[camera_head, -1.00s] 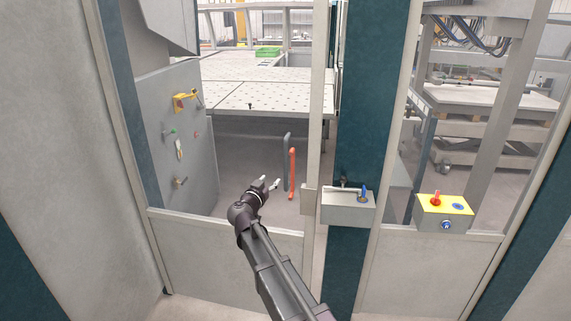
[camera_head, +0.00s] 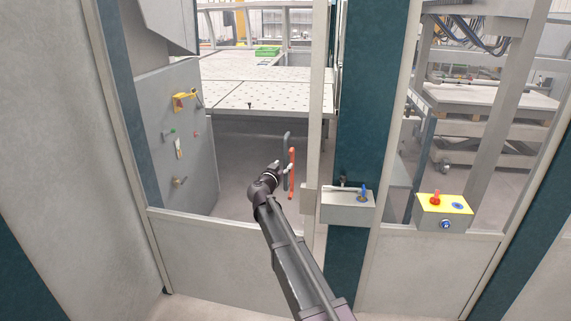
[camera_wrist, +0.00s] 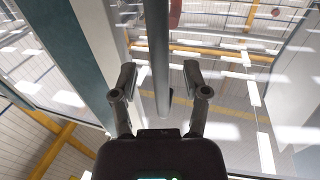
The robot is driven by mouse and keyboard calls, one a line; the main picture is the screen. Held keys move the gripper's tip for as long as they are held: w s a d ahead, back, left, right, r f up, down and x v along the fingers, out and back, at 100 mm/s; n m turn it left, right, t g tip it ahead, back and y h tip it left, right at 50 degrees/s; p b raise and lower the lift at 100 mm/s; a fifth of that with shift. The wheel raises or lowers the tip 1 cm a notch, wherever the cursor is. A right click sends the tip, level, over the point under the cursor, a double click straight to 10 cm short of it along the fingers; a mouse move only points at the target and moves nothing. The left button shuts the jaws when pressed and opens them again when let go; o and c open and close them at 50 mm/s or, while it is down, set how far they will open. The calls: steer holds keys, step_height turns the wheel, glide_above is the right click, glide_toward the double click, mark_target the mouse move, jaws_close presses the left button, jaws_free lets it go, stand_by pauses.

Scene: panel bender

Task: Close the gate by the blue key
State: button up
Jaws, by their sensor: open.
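The blue key (camera_head: 363,193) stands on top of a grey lock box (camera_head: 347,208) on the teal post. The gate (camera_head: 230,252), a light frame with a solid lower panel, is left of that post, with a narrow strip of floor showing between them. A latch plate (camera_head: 309,199) is on its right upright, beside the box. My gripper (camera_head: 283,167) is open, left of the upright, near a grey upright bar and an orange handle (camera_head: 292,170). In the wrist view, a grey bar (camera_wrist: 158,45) runs between the open fingers (camera_wrist: 160,80); contact cannot be told.
A yellow-topped control box (camera_head: 445,204) with a red knob stands right of the teal post (camera_head: 365,110). A grey panel with switches (camera_head: 178,140) is at the left. The perforated machine table (camera_head: 270,95) lies beyond the gate.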

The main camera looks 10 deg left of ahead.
steer(key=shift+x, duration=1.3)
jaws_close()
